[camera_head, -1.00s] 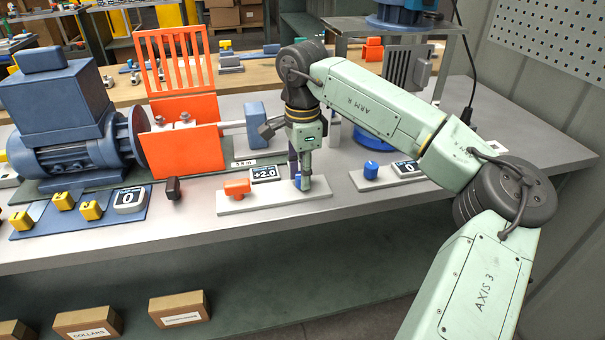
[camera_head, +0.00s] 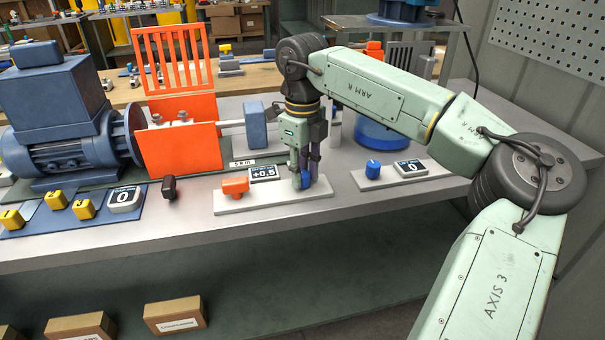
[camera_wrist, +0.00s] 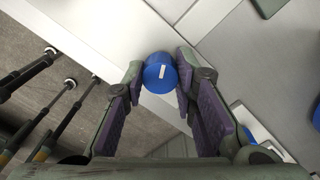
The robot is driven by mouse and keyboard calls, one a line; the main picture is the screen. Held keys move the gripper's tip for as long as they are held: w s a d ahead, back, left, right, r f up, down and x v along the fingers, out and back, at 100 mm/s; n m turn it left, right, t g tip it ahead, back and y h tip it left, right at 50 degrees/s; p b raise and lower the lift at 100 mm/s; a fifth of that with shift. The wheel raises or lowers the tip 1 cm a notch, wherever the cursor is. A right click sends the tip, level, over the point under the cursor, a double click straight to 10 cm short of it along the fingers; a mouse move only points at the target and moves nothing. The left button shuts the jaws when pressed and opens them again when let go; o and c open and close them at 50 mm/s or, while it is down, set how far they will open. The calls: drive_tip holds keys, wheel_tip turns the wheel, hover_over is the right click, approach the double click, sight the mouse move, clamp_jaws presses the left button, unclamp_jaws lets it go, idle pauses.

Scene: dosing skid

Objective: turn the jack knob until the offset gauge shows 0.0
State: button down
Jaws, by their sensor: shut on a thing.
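The jack knob (camera_wrist: 160,76) is a blue round knob with a white mark on its top. In the wrist view it sits between my fingertips, and my gripper (camera_wrist: 160,70) is shut on it from both sides. In the head view my gripper (camera_head: 304,180) points down at the right part of a white base plate (camera_head: 245,207) and mostly hides the knob. The offset gauge (camera_head: 264,174) is a small dark display on the same plate. It reads +0.5.
An orange part (camera_head: 235,186) stands on the plate left of the gauge. To the right, a second blue knob (camera_head: 373,169) stands beside a gauge (camera_head: 409,168) reading 0. A blue motor (camera_head: 65,150) and orange guard (camera_head: 180,149) stand to the left. A black knob (camera_head: 169,187) stands near the front edge.

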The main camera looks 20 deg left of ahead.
sight(303, 174)
drive_tip(key=m+b, duration=0.1)
drive_tip(key=m, duration=0.4)
drive_tip(key=shift+m, duration=0.4)
idle(0.4)
drive_tip(key=c, duration=1.3)
unclamp_jaws()
wheel_tip(303, 174, up, 12)
drive_tip(key=shift+a, duration=0.1)
